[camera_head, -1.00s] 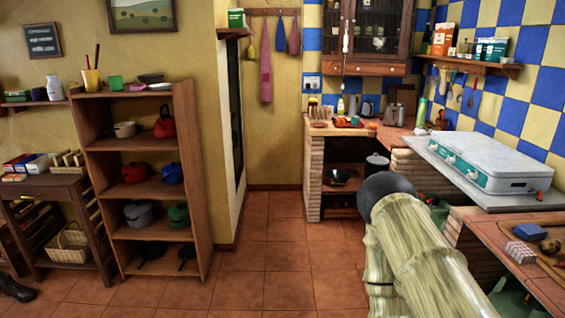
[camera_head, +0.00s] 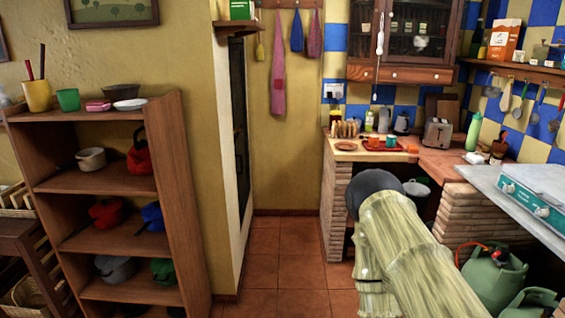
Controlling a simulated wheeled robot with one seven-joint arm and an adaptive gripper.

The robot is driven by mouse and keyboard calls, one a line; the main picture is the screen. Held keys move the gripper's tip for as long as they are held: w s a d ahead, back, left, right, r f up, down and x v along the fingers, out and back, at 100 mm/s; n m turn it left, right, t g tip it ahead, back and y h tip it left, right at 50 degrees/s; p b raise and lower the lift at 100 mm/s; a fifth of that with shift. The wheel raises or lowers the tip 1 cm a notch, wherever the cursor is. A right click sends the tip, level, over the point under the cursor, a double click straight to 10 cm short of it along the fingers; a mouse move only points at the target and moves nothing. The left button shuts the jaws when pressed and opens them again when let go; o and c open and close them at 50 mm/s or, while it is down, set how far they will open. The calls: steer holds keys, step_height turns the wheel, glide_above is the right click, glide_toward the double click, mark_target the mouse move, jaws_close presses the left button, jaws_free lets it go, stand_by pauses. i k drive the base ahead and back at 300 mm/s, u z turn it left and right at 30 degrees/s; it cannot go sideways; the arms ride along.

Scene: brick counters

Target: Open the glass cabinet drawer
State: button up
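The glass cabinet (camera_head: 404,34) hangs on the back wall at the upper right, with dark wood framing and dishes behind its glass. Its drawer (camera_head: 412,75) is the low wooden front along the cabinet's bottom and looks shut. A white utensil hangs in front of the cabinet's left side. My arm, pale green-yellow with a dark rounded end, reaches up from the bottom right and stays well below and apart from the cabinet. My gripper's fingers do not show.
A brick counter (camera_head: 340,205) with a toaster (camera_head: 437,134) and cups stands under the cabinet. A stove (camera_head: 545,190) and green gas bottles (camera_head: 493,277) are at the right. An open wooden shelf (camera_head: 190,190) stands left. Free tiled floor (camera_head: 270,260) lies between.

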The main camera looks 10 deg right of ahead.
mark_target(385, 74)
steer(key=z, duration=0.1)
steer(key=i, duration=1.65)
steer(key=z, duration=0.5)
steer(key=i, duration=1.95)
steer(key=z, duration=0.3)
